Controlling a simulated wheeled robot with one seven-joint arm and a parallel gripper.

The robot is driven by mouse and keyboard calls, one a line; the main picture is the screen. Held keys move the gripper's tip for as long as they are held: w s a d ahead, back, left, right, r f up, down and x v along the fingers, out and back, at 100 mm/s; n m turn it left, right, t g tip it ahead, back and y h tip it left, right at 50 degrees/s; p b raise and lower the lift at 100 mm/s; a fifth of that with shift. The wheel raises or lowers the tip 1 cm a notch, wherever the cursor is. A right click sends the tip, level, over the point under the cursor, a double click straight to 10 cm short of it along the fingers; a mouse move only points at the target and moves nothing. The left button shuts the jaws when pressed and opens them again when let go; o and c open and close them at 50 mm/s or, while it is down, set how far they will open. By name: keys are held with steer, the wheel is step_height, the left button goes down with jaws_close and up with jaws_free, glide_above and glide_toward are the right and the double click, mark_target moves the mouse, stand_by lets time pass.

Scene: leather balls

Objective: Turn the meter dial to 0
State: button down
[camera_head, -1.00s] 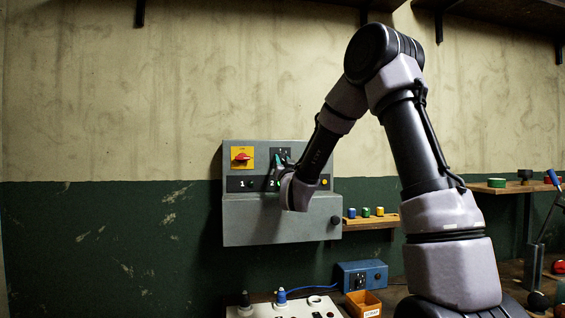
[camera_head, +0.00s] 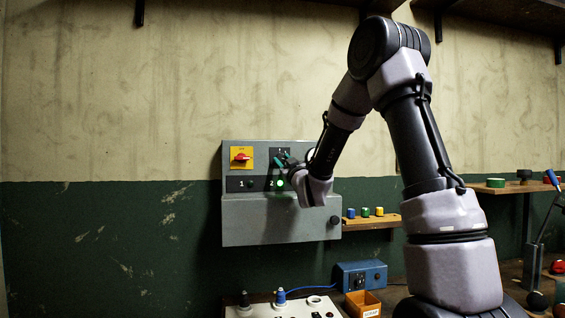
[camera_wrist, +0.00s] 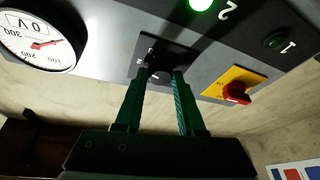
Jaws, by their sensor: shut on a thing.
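The round white meter dial (camera_wrist: 38,38) sits at the upper left in the wrist view, upside down. Its red needle points to the picture's right, past the 100 mark; the exact reading is hard to tell. My gripper (camera_wrist: 164,72) has its two green fingers on either side of a small dark knob (camera_wrist: 157,76) on a black plate (camera_wrist: 178,54), shut on it. In the head view, my gripper (camera_head: 283,164) is at this plate (camera_head: 279,152) on the grey panel box (camera_head: 262,222); my wrist hides part of the panel, including most of the meter.
A red switch on yellow (camera_head: 241,157) is left of the plate. The green lamp (camera_head: 280,184) marked 2 is lit; lamp 1 (camera_wrist: 277,42) is dark. A shelf with coloured pieces (camera_head: 370,221) is at the right. A blue box (camera_head: 361,275) and orange bin (camera_head: 363,303) stand below.

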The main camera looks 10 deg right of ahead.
steer(key=n+g+y, duration=0.1)
steer(key=n, duration=0.2)
steer(key=n+g+y, duration=0.1)
steer(key=n, duration=0.3)
steer(key=shift+d+r+y, duration=0.15)
steer(key=shift+y, duration=0.15)
steer(key=n+g, duration=0.1)
steer(key=n, duration=0.2)
steer(key=n+g, duration=0.1)
steer(key=n, duration=0.2)
steer(key=shift+r+y, duration=0.2)
steer(key=shift+y, duration=0.1)
steer(key=n+g, duration=0.1)
steer(key=n, duration=0.1)
steer(key=n+g+h, duration=0.1)
steer(key=n, duration=0.2)
steer(key=shift+r, duration=0.15)
steer(key=n+g+h, duration=0.1)
steer(key=n, duration=0.2)
steer(key=shift+n+h, duration=0.3)
steer(key=shift+n, duration=0.1)
steer(key=c, duration=0.5)
jaws_free()
steer(key=shift+r, duration=0.1)
